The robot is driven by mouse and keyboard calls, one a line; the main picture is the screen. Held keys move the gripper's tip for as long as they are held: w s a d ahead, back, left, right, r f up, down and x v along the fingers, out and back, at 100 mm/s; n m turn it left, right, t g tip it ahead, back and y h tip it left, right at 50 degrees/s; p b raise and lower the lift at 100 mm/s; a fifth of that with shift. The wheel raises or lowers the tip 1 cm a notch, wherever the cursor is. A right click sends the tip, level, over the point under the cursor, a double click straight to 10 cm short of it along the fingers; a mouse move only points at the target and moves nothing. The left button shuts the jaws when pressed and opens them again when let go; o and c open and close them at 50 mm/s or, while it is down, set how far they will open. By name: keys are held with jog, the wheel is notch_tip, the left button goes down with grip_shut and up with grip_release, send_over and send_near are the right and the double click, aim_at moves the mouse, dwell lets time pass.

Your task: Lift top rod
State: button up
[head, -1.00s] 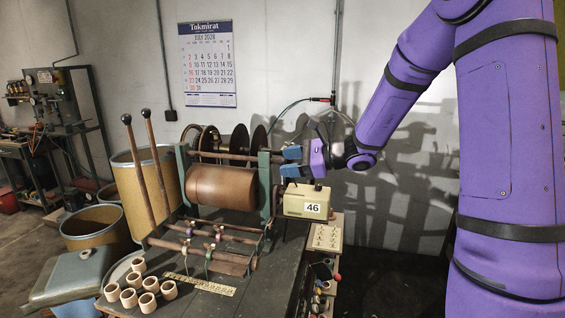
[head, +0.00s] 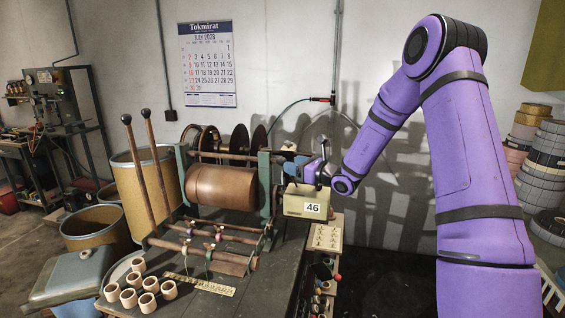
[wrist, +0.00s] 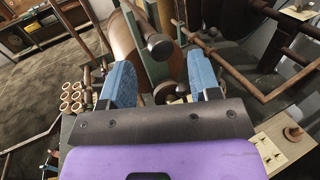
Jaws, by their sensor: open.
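The winding machine (head: 265,190) stands on the dark bench with a large brown roller (head: 222,187) between its green uprights. The top rod (head: 225,155) lies across the uprights above the roller. Its dark round end knob (wrist: 160,46) shows in the wrist view. My gripper (head: 289,166) is at the right end of the top rod, beside the right upright. In the wrist view my gripper (wrist: 162,72) is open, with its blue fingers on either side of the knob. The knob appears between or just beyond the fingertips; I cannot tell contact.
A beige box marked 46 (head: 306,202) stands just below my gripper. Two long levers (head: 158,160) rise at the left. Several small rings (head: 140,290) and a yellow ruler (head: 200,285) lie at the front of the bench. Drums (head: 95,228) stand to the left.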

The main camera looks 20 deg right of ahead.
aim_at(283, 160)
jog(key=shift+x, duration=2.7)
jog(key=shift+c, duration=0.3)
grip_shut()
jog(key=shift+r, duration=0.1)
